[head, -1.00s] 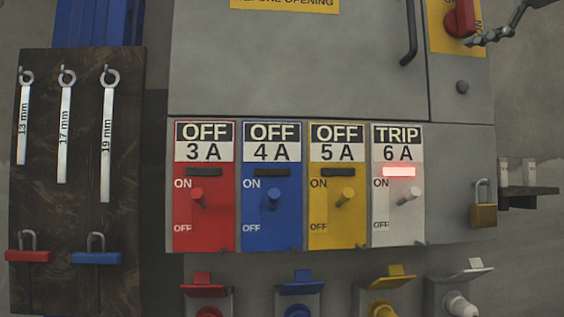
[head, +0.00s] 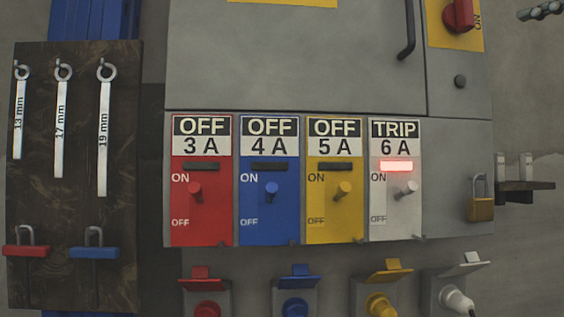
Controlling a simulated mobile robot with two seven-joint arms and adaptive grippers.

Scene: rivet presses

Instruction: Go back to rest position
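A small grey jointed piece of my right gripper (head: 540,11) shows at the top right corner, apart from the panel; the rest of it is cut off, so its opening cannot be told. My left gripper is out of view. The grey cabinet (head: 300,65) fills the middle. Its red rotary handle (head: 459,14) sits on a yellow plate (head: 456,42) at the top right, partly cut off. Below are the red 3 A (head: 202,208), blue 4 A (head: 269,208) and yellow 5 A (head: 336,208) breakers, all reading OFF. The white 6 A breaker (head: 396,212) reads TRIP with a lit red lamp (head: 397,166).
A dark board (head: 80,225) at left holds wrenches, a red padlock (head: 26,251) and a blue padlock (head: 94,252). A brass padlock (head: 481,208) hangs at the cabinet's right. Coloured sockets with flaps line the bottom.

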